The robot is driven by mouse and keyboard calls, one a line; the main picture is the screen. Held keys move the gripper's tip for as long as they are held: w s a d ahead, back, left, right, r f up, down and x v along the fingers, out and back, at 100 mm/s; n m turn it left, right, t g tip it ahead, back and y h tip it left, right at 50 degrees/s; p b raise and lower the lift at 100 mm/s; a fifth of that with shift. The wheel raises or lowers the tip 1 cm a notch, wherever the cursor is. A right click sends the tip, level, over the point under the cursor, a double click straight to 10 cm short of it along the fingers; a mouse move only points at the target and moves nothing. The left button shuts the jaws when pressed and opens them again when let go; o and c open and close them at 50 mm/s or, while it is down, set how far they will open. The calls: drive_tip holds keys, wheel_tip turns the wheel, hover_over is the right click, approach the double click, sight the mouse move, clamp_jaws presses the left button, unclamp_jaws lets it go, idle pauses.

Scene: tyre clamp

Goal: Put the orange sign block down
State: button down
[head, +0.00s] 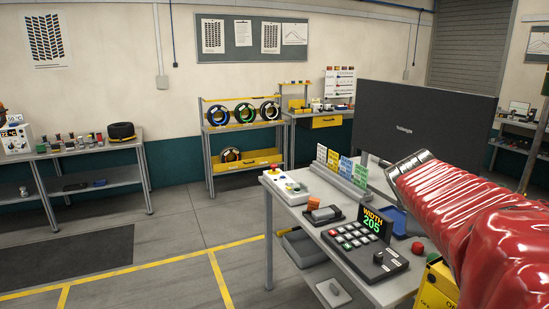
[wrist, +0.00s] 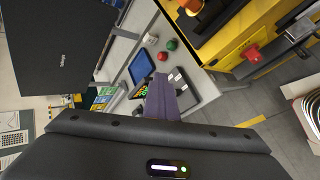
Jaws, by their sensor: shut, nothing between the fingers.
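A small orange block (head: 313,204), which looks like the orange sign block, rests on the grey table (head: 285,201) near its left edge, behind a small dark device. I cannot make it out in the wrist view. My gripper (wrist: 163,84) is shut and empty in the wrist view, with its fingers over the table's equipment. In the head view my red-sleeved arm comes in from the right, and the fingers cannot be made out there. The gripper is apart from the orange block.
A keypad console (head: 365,247) with a "WIDTH 205" display (head: 372,224) stands at the table's front. Coloured cards (head: 346,167) stand in a rack behind it. A large dark monitor (head: 425,118) stands at the back right. A blue tray (wrist: 141,67) lies near my fingers.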

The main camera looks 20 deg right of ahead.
drive_tip(key=s+a+f+m+y, duration=0.2)
drive_tip(key=s+a+f+m, duration=0.1)
drive_tip(key=a, duration=0.8)
drive_tip(key=s+a+f+m+y, duration=0.3)
drive_tip(key=s+a+f, duration=0.2)
drive_tip(key=a, duration=0.6)
drive_tip(key=s+a+f+m+y, duration=0.3)
drive_tip(key=s+a+f, duration=0.1)
drive_tip(key=a, duration=0.8)
drive_tip(key=shift+s, duration=0.75)
drive_tip(key=c, duration=2.5)
unclamp_jaws()
